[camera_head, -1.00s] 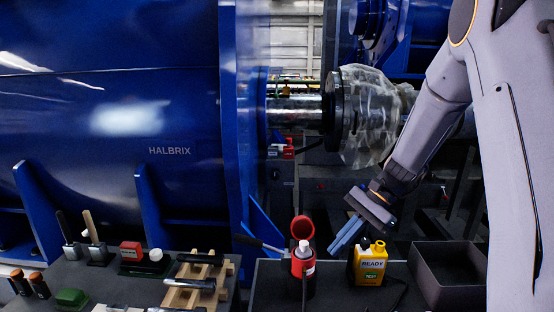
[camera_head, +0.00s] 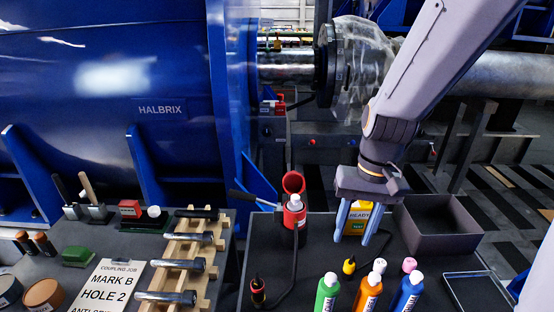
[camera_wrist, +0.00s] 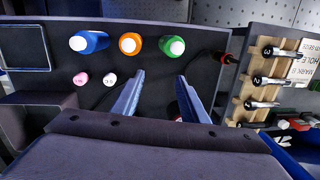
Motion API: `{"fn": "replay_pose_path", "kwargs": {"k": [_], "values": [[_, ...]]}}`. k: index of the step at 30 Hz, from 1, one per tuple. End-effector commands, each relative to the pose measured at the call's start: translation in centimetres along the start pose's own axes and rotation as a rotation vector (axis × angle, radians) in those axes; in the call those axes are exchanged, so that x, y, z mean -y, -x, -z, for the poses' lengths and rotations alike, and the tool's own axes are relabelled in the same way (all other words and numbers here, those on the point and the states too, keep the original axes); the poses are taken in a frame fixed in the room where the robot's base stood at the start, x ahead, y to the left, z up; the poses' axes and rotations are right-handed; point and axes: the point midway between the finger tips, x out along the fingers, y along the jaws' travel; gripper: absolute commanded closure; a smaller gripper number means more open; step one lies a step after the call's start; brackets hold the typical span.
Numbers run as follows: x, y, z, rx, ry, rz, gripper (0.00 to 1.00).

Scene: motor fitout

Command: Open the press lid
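No part is labelled as a press or lid. A red cylindrical unit (camera_head: 293,222) with a white-topped piece stands on the right dark bench. A red round part with a dark hollow (camera_head: 293,182) shows behind it, and a dark lever sticks out to the left. I cannot tell which part is the lid. My gripper (camera_head: 354,240) is open to the right of this unit, fingers pointing down. Its fingers appear on either side of the yellow READY box (camera_head: 358,218) in the picture; contact is unclear. The wrist view shows empty space between the fingertips (camera_wrist: 160,82).
Green (camera_head: 326,292), orange (camera_head: 368,292) and blue (camera_head: 409,292) bottles stand at the front of the bench. A grey open bin (camera_head: 438,246) is to the right. Black cables cross the bench. A wooden rack (camera_head: 178,262) of bolts is on the left bench.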

Motion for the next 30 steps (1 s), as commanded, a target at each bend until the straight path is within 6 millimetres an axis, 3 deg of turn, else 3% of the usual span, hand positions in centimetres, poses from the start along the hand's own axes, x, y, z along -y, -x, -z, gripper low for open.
{"fn": "replay_pose_path", "kwargs": {"k": [1,12,21,23,27,30], "values": [[0.2,-1.6,2.8,0.022,-0.052,0.043,0.6],[2.3,-6.5,21.3,0.113,-0.317,0.474,0.6],[2.3,-9.1,33.0,0.126,-0.386,0.855,0.6],[3.6,-9.6,34.1,0.16,-0.37,0.958,0.6],[7.4,-9.7,34.0,0.272,-0.304,1.193,0.6],[8.7,-9.3,34.1,0.314,-0.267,1.314,0.6]]}}
